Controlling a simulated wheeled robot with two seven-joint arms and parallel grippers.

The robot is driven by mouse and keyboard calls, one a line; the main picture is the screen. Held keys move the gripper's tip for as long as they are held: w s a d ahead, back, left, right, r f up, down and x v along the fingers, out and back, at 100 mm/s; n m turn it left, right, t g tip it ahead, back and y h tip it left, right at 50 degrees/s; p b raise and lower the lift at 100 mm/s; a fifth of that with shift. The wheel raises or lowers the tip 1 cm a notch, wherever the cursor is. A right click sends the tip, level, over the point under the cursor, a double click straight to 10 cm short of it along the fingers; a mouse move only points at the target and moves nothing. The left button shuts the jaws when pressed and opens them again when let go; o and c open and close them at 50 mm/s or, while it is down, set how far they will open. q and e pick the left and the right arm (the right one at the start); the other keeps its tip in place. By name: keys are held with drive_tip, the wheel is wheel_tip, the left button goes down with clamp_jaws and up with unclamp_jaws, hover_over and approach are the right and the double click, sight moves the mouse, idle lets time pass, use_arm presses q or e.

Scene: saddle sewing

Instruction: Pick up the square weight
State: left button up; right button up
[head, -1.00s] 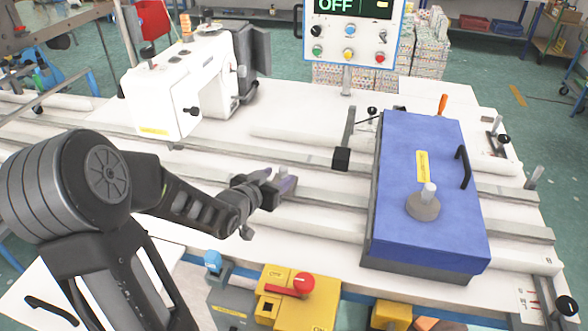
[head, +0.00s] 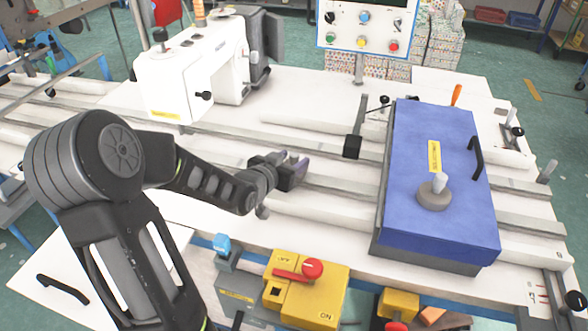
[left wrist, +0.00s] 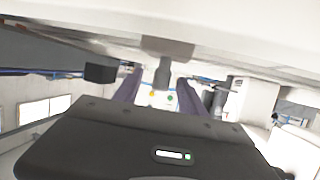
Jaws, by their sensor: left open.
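In the left wrist view, which looks upside down, a small grey block with a stubby peg (left wrist: 167,63) shows between my two fingers; it appears to be the square weight. Its flat base meets the white surface. In the head view my left gripper (head: 290,172) hangs low over the white table rails, fingers apart. It hides most or all of the weight there. In the wrist view the purple fingers (left wrist: 158,92) stand on either side of the peg, with visible gaps. I cannot tell how deep the peg is between them. My right gripper is not in view.
A black block on a rod (head: 352,146) stands right of my gripper. Farther right is a blue box (head: 459,170) carrying a round grey weight (head: 434,195). A white sewing machine (head: 185,85) stands behind left. A yellow switch box (head: 318,298) is at the front edge.

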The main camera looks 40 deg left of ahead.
use_arm(q)
drive_tip(key=x, duration=0.5)
drive_tip(key=shift+a+f, duration=0.1)
drive_tip(key=shift+f, duration=0.05)
drive_tip(key=shift+s, duration=0.1)
drive_tip(key=shift+c, duration=0.6)
clamp_jaws()
idle(0.9)
